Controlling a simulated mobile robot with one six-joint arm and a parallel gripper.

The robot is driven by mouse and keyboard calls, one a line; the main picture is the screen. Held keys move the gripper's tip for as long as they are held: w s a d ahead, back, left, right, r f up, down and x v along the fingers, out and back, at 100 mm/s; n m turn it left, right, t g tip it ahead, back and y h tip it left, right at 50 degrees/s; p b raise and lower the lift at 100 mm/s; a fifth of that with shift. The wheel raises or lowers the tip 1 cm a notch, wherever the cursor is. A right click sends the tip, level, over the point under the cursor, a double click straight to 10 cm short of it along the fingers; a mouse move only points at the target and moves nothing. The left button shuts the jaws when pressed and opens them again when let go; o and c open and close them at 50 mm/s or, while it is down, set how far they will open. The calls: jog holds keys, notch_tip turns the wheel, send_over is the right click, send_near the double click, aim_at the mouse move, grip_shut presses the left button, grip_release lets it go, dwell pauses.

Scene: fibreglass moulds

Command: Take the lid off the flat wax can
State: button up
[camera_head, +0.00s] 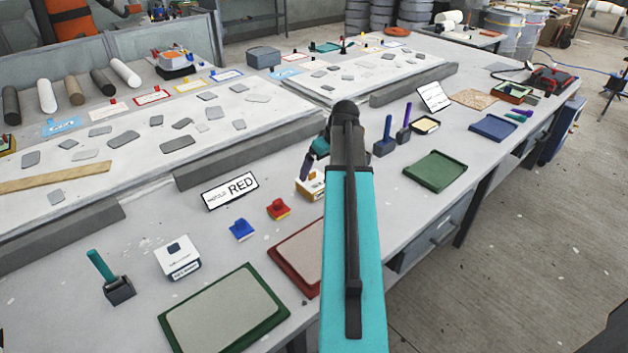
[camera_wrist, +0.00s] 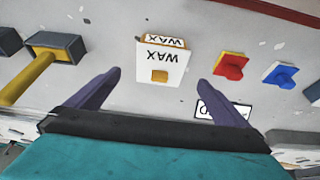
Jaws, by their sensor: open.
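The flat wax can (camera_head: 309,190) is a small white box on the bench, partly hidden behind my arm in the head view. In the wrist view the wax can (camera_wrist: 152,50) shows the word WAX, upside down, on its top and side, with a small yellow knob (camera_wrist: 160,76) on the lid. The lid appears seated on the can. My gripper (camera_wrist: 158,77) is open and empty, its two purple fingers spread to either side of the can's near edge in the picture. I cannot tell the height between the fingers and the knob.
Another white can with a blue knob (camera_head: 178,262) stands left. A yellow-handled tool in a dark block (camera_wrist: 57,46) is at the wrist view's left.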

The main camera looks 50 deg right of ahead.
aim_at(314, 180)
jog(key=shift+w+f, duration=0.15)
jog(key=shift+f, duration=0.25)
jog(key=shift+p+x, duration=1.05)
jog(key=shift+x, duration=1.5)
jog(key=shift+c, duration=0.3)
jog(key=c, duration=1.1)
